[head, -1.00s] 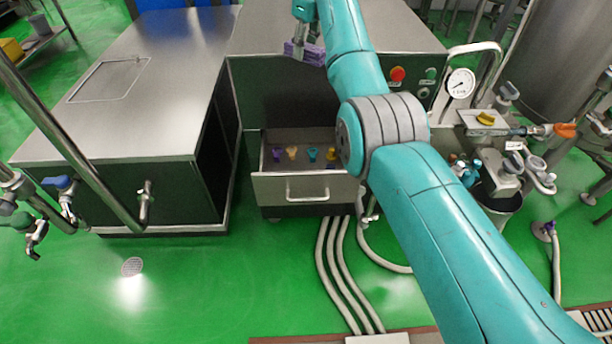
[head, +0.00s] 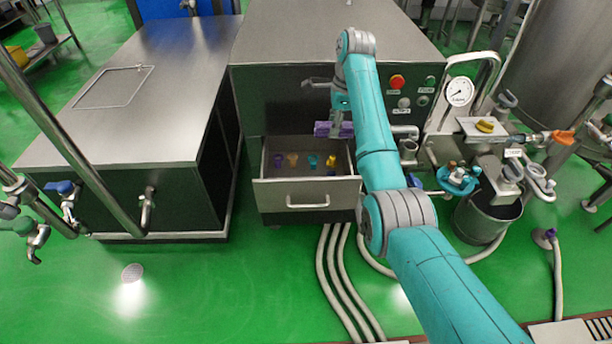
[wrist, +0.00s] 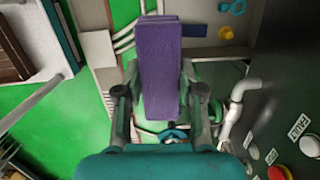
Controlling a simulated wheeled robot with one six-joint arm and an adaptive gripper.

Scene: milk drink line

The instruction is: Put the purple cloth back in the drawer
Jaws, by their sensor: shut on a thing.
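The purple cloth (head: 322,129) is a folded block held in my gripper (head: 336,126). In the wrist view the cloth (wrist: 159,55) stands out between the two fingers of my gripper (wrist: 160,98), which are shut on it. In the wrist view, part of the drawer floor (wrist: 205,48) lies to the right of the cloth. The far side of the cloth is hidden.
Pipes and a grey bucket (head: 480,222) are at the right. The drawer's front left is clear.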

